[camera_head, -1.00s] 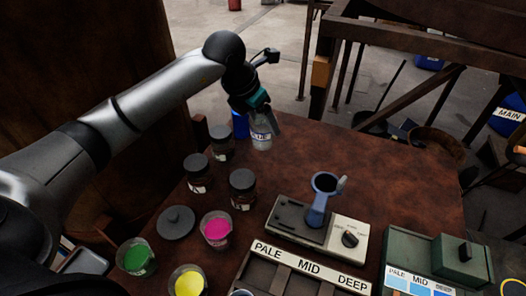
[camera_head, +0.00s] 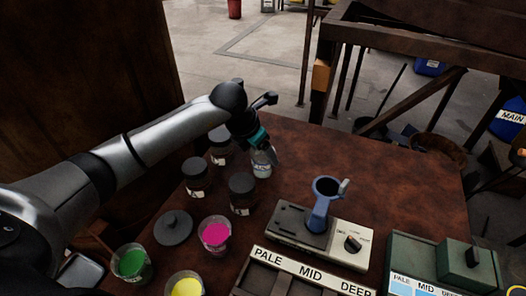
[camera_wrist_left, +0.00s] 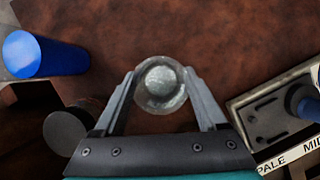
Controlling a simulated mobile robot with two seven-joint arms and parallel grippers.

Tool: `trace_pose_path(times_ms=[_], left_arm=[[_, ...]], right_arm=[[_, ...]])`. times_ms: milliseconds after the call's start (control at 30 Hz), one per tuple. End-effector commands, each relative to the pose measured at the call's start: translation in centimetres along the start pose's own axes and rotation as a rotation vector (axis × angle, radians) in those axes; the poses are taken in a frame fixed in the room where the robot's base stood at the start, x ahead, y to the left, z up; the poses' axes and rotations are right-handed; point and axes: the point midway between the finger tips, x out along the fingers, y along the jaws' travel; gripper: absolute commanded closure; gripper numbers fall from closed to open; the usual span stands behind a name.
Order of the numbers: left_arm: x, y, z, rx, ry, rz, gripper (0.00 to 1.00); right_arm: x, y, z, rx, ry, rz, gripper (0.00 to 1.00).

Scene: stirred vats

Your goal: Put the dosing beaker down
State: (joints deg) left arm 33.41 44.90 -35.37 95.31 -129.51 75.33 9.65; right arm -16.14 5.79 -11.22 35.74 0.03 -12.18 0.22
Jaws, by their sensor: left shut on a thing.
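The dosing beaker (camera_head: 262,164) is a small clear vessel with a pale label, at the far left part of the brown table. My left gripper (camera_head: 266,150) is shut on it from above and behind. In the left wrist view the beaker (camera_wrist_left: 160,84) sits upright between the two fingers (camera_wrist_left: 160,95), seen from above over brown tabletop. I cannot tell whether its base touches the table. My right gripper is not in view.
Dark-lidded jars (camera_head: 242,194) stand just in front of the beaker. A blue cylinder (camera_wrist_left: 42,54) shows in the left wrist view. A device (camera_head: 292,223) with a blue-grey cup (camera_head: 327,190) stands to the right. The table (camera_head: 390,180) behind it is clear.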

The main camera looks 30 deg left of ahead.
Motion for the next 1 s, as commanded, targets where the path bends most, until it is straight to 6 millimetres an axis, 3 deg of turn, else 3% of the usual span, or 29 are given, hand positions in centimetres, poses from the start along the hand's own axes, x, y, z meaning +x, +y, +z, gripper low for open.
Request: trace_pose_path(times_ms=[33,67,267,667,1000], left_arm=[[0.2,0.0,-0.1,0.000,0.000,0.000,1.00],[0.2,0.0,-0.1,0.000,0.001,0.000,0.25],[0.2,0.0,-0.1,0.000,0.001,0.000,0.02],[-0.7,0.1,0.1,0.000,-0.001,0.001,0.00],[-7.6,0.1,0.1,0.003,-0.002,0.004,0.00]], right_arm=[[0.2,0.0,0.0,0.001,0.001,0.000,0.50],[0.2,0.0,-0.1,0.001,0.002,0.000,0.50],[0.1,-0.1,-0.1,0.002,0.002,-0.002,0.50],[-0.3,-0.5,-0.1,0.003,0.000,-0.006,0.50],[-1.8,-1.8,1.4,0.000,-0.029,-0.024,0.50]])
